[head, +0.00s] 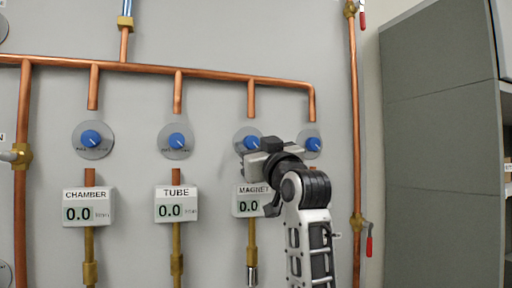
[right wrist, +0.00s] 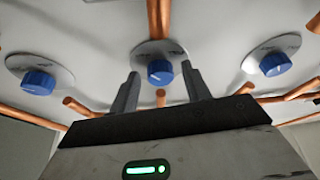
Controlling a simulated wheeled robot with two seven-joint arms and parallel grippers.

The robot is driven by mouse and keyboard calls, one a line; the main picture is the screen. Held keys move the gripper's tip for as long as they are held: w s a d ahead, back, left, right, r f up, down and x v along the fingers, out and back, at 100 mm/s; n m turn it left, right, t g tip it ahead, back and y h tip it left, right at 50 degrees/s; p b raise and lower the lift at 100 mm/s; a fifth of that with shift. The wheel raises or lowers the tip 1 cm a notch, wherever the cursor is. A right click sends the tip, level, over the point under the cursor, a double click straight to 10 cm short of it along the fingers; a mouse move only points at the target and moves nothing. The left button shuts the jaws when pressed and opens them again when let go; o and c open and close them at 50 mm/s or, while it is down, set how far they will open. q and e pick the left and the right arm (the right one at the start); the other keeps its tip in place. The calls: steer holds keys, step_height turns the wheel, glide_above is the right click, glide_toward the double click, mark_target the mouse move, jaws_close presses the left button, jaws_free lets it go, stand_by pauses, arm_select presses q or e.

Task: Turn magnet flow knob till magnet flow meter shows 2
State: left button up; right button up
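The magnet flow meter (head: 249,201) is a white box labelled MAGNET and reads 0.0; its right edge is partly covered by my right arm. Above it is the blue magnet flow knob (head: 251,142) on a round grey plate, partly hidden by my gripper. In the right wrist view the blue knob (right wrist: 160,71) in the middle, which appears to be the magnet one, lies between the two fingertips. My right gripper (right wrist: 160,74) is open, with a finger on each side of that knob; I cannot tell whether they touch it. My left gripper is not in view.
Chamber (head: 88,207) and tube (head: 176,204) meters stand to the left, both at 0.0, under their blue knobs. Another blue knob (head: 314,145) is close on the right. Copper pipes (head: 150,70) run along the wall. A grey cabinet (head: 440,150) stands at the right.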

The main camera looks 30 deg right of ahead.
steer(key=c, duration=0.7)
steer(key=shift+c, duration=0.2)
steer(key=shift+n, duration=0.4)
steer(key=n+y, duration=0.2)
steer(key=n, duration=0.2)
steer(key=shift+d+r+n+y, duration=0.1)
steer(key=shift+d+n+y, duration=0.2)
steer(key=shift+n+y, duration=0.1)
steer(key=n+y, duration=0.1)
steer(key=n, duration=0.2)
steer(key=n+g+y, duration=0.1)
steer(key=n, duration=0.1)
steer(key=shift+s+d+r+n+g+y, duration=0.1)
steer(key=shift+d+r+n+g+y, duration=0.05)
steer(key=shift+n+g+y, duration=0.2)
steer(key=n, duration=0.1)
steer(key=n+g, duration=0.1)
steer(key=n, duration=0.3)
steer(key=shift+r+g+y, duration=0.25)
steer(key=shift+g+y, duration=0.1)
steer(key=n+g, duration=0.1)
steer(key=n, duration=0.3)
steer(key=shift+r+n+g, duration=0.15)
steer(key=shift+n+g, duration=0.2)
steer(key=shift+g, duration=0.05)
